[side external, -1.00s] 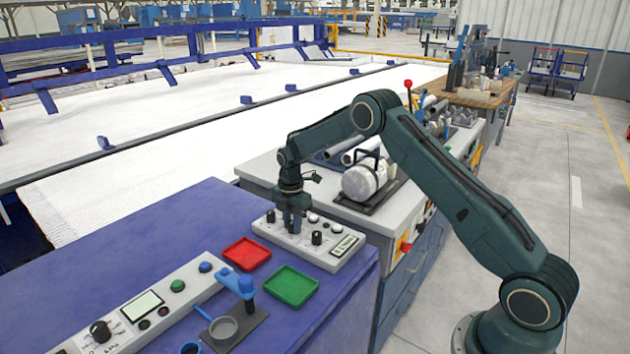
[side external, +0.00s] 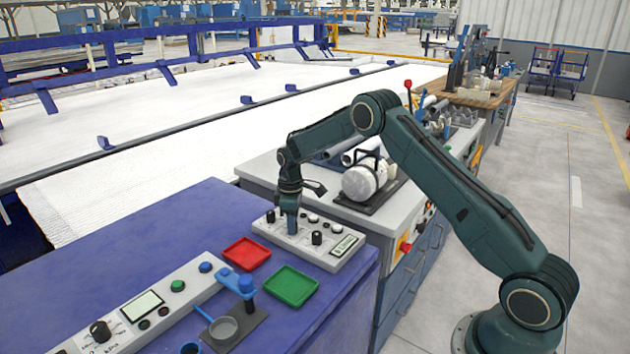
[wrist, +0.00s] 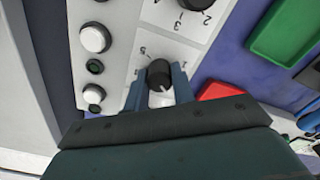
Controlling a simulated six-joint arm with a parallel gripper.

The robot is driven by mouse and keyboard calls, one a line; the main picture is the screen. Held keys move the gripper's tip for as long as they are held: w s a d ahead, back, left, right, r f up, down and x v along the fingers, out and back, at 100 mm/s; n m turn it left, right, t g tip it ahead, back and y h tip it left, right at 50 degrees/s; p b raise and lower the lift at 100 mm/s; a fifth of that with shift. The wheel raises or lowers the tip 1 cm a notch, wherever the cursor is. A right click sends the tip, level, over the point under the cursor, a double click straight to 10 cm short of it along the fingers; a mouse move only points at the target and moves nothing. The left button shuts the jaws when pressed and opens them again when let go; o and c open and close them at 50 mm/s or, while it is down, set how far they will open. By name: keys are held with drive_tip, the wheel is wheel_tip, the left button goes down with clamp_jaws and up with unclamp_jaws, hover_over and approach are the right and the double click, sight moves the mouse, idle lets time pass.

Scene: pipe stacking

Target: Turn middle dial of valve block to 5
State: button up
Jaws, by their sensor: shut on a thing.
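The valve block (side external: 333,258) is a pale panel on the blue bench, with a row of black dials, white buttons and a display. My gripper (side external: 291,230) points down over its middle dial. In the wrist view, the black middle dial (wrist: 159,74) sits between the two fingers of my gripper (wrist: 160,82), which are shut on it. Printed figures, including a 5, stand around it. I cannot clearly read its pointer. A second dial (side external: 317,238) stands right of my gripper and a third (side external: 270,216) left of it. The fingers hide the middle dial in the side view.
A red tray (side external: 247,253) and a green tray (side external: 290,286) lie in front of the block. A long control panel (side external: 160,300) and a blue stand (side external: 245,288) are nearer. A white cylinder with a black handle (side external: 364,180) stands behind on the grey bench.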

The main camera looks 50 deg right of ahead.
drive_tip(key=m, duration=0.4)
drive_tip(key=shift+m, duration=0.3)
drive_tip(key=m, duration=0.3)
drive_tip(key=shift+m, duration=0.4)
drive_tip(key=m, duration=0.4)
drive_tip(key=shift+r, duration=0.1)
drive_tip(key=m, duration=0.9)
drive_tip(key=shift+m, duration=0.3)
drive_tip(key=m, duration=0.3)
drive_tip(key=shift+m, duration=0.3)
drive_tip(key=m, duration=0.4)
drive_tip(key=shift+m, duration=2.4)
